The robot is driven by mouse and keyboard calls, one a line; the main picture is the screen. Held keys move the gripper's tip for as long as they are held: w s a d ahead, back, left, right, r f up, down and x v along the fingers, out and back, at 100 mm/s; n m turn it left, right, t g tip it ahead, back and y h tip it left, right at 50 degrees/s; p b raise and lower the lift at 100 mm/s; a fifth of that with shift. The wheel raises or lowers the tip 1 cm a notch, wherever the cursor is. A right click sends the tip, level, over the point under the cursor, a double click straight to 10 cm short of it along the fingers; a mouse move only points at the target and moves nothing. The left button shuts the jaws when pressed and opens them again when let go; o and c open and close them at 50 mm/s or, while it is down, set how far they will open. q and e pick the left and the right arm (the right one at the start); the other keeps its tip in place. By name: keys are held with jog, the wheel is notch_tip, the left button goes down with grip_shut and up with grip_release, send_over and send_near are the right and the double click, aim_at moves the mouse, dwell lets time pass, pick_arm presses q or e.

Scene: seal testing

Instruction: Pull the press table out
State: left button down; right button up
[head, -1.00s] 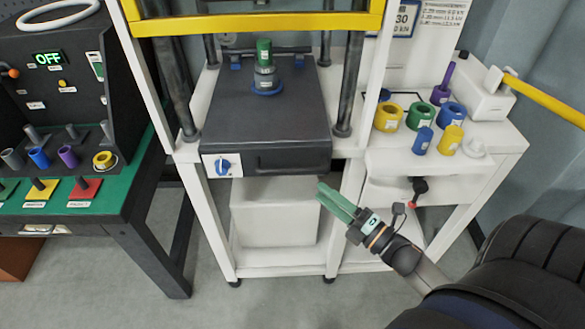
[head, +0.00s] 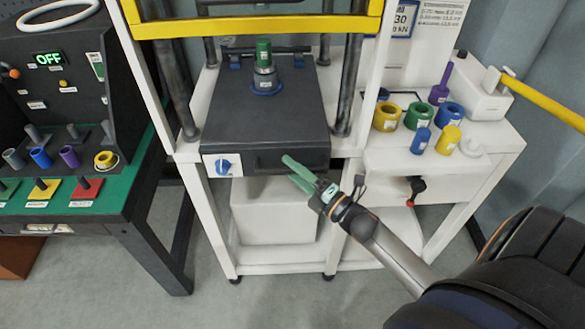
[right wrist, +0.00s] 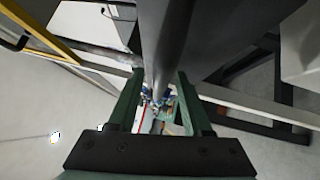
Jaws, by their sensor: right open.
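The press table (head: 225,110) is a dark grey slab inside the white press frame, with a dark front face and a handle at its front. A green and grey seal stack (head: 264,72) stands on a blue ring on it. My right gripper (head: 291,168) has green fingers, open, at the right part of the front face, close to the handle. In the right wrist view, a dark grey rounded bar (right wrist: 172,50) runs down between the open fingers (right wrist: 160,105); I cannot tell if they touch it. My left gripper is not in view.
A white panel with a blue knob (head: 223,166) is left of the front face. A white side table (head: 400,160) holds several coloured rings and cylinders. A green-topped console (head: 130,180) stands at left. Floor in front is clear.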

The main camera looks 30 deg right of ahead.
jog(key=shift+c, duration=0.2)
grip_shut()
dwell(0.3)
dwell(1.1)
